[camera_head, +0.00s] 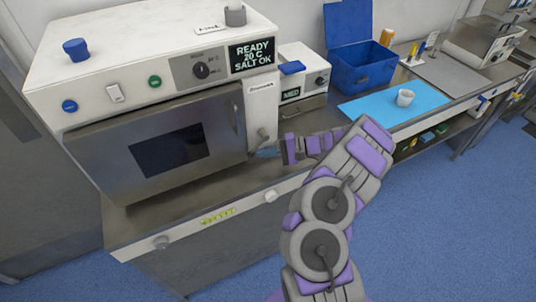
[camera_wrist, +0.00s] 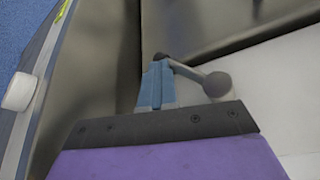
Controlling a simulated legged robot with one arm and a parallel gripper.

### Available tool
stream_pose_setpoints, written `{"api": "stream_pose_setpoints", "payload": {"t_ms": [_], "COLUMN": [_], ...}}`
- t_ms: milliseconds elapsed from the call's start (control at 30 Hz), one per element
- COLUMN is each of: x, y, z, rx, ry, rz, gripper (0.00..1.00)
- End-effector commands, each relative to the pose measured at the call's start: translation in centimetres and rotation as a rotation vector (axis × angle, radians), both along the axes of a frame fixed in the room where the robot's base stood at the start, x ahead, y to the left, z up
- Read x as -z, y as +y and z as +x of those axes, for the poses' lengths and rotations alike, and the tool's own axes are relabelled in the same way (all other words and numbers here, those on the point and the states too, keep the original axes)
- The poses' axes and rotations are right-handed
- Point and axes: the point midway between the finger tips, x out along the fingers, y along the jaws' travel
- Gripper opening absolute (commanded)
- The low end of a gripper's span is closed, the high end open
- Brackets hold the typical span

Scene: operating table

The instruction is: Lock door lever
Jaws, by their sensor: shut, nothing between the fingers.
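The door lever (camera_head: 263,134) is a short grey handle at the lower right front of the white sterilizer, beside the door (camera_head: 160,145). In the wrist view its round knob (camera_wrist: 217,84) points right, and its thin arm runs left to behind my fingertips. The grey door with a dark window covers the sterilizer front; I cannot tell if it is flush. My gripper (camera_head: 266,152) has blue fingers, also seen in the wrist view (camera_wrist: 156,86). They are shut and empty, just below the lever. They overlap the lever arm's left end; contact is unclear.
The sterilizer (camera_head: 130,45) shows "READY 20 C SALT OK" on its display (camera_head: 251,55). To its right are a small white device (camera_head: 300,75), an open blue box (camera_head: 360,70) and a white cup (camera_head: 405,97) on a blue mat (camera_head: 370,108). Steel counter (camera_head: 190,200) lies in front.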

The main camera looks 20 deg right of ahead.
Motion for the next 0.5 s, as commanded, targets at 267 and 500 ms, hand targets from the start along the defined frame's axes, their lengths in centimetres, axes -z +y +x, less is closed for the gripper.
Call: {"api": "stream_pose_setpoints", "payload": {"t_ms": [267, 500], "x": [-0.4, -0.8], "y": [1.2, 1.8], "z": [0.0, 0.0], "rx": [0.000, 0.001], "ry": [-0.001, -0.001], "rz": [0.005, 0.003], "gripper": [0.00, 0.00]}}
